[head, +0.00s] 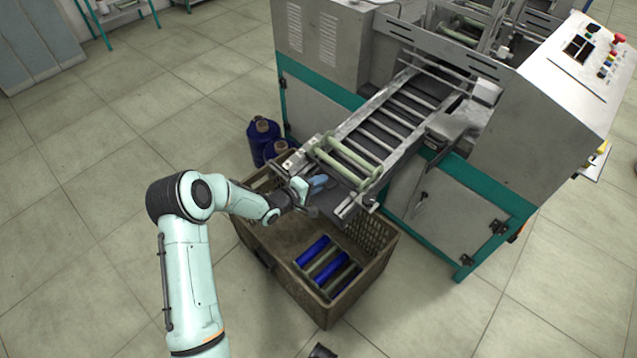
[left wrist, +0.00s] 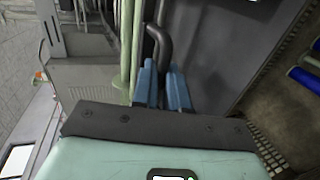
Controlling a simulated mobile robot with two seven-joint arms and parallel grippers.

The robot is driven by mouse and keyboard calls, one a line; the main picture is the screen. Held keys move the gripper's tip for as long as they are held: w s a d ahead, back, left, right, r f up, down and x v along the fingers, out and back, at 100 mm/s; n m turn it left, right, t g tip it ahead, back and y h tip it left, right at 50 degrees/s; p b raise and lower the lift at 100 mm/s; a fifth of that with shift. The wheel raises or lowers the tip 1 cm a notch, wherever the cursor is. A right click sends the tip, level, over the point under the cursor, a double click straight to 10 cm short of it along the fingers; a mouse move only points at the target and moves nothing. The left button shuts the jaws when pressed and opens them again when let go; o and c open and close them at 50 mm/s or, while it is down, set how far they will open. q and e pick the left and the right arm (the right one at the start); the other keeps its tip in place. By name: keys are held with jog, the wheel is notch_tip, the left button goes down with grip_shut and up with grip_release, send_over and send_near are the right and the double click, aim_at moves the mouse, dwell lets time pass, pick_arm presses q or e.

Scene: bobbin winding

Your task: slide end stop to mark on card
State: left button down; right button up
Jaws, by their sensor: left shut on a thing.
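My left gripper (head: 316,186) is at the near end of the machine's roller outfeed (head: 390,125). In the left wrist view its two blue fingers (left wrist: 163,82) are shut on a black curved handle (left wrist: 161,42), which I take to be the end stop's handle. The handle stands beside a grey plate (left wrist: 215,50) and pale green bars. The pale green bars also show at the outfeed's end in the head view (head: 348,160). I cannot make out the card or its mark in either view.
A brown crate (head: 285,285) stands under the outfeed's end, with blue and grey bobbins (head: 327,268) inside. Blue thread cones (head: 262,135) stand on the floor beside the machine (head: 335,50). A control panel (head: 578,65) is at the right. Floor at the left is clear.

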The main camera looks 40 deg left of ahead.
pick_arm(q)
jog(key=shift+w+d+r, duration=0.1)
jog(key=shift+w+d, duration=0.05)
jog(key=shift+w, duration=0.65)
jog(key=shift+w+d+r, duration=0.15)
jog(key=shift+w, duration=0.65)
jog(key=shift+w+d+r, duration=0.1)
jog(key=shift+w+d, duration=0.05)
jog(key=shift+w, duration=0.65)
jog(key=shift+c, duration=2.4)
grip_release()
jog(key=shift+r, duration=0.1)
jog(key=p+v, duration=0.2)
jog(key=v, duration=0.1)
jog(key=shift+s+a+r, duration=0.1)
jog(key=shift+s, duration=0.05)
jog(key=p, duration=0.2)
send_near(328, 173)
jog(key=x, duration=0.2)
jog(key=shift+w, duration=0.35)
